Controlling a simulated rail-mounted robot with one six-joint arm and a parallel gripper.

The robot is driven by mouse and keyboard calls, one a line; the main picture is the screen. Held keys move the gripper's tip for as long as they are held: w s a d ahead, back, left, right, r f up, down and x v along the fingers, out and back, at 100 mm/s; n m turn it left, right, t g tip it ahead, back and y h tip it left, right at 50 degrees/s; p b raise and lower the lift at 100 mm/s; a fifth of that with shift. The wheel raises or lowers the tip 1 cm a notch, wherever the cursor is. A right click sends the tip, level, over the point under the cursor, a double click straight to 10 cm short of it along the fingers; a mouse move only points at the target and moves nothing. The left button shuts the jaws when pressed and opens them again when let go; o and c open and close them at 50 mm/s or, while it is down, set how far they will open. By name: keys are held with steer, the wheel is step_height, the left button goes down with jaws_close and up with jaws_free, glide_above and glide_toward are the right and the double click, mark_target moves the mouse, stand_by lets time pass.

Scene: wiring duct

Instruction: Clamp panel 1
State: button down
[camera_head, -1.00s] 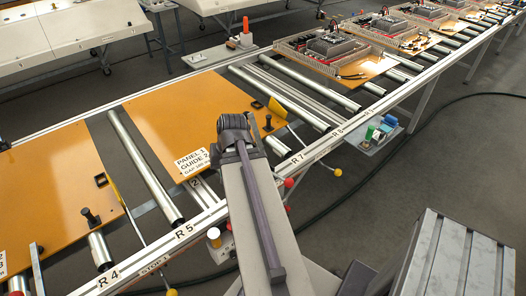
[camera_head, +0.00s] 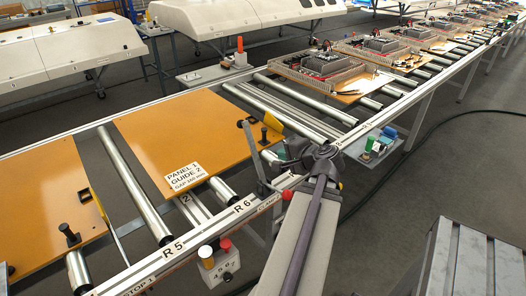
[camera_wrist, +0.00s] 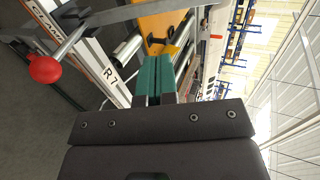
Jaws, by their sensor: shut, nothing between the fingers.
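In the wrist view the red ball (camera_wrist: 45,69) sits on a thin rod at the upper left, with a grey bar (camera_wrist: 150,14) crossing above. My gripper (camera_wrist: 154,65) has green fingers, shut and empty, apart from the ball. In the head view my wrist mostly hides it.
A yellow stop piece (camera_head: 288,122) and a black knob (camera_head: 264,134) are at the panel's right edge. A button box (camera_head: 218,260) hangs below the front rail. A small shelf (camera_head: 368,155) with coloured items is to the right. Another orange panel (camera_head: 40,200) lies left.

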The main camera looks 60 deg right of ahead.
mark_target(255, 148)
steer(key=b+x, duration=0.5)
steer(key=x, duration=0.8)
steer(key=shift+w+f+b, duration=0.1)
steer(key=shift+f+b, duration=0.15)
steer(key=shift+b, duration=0.1)
steer(key=shift+w, duration=0.25)
steer(key=shift+d, duration=0.15)
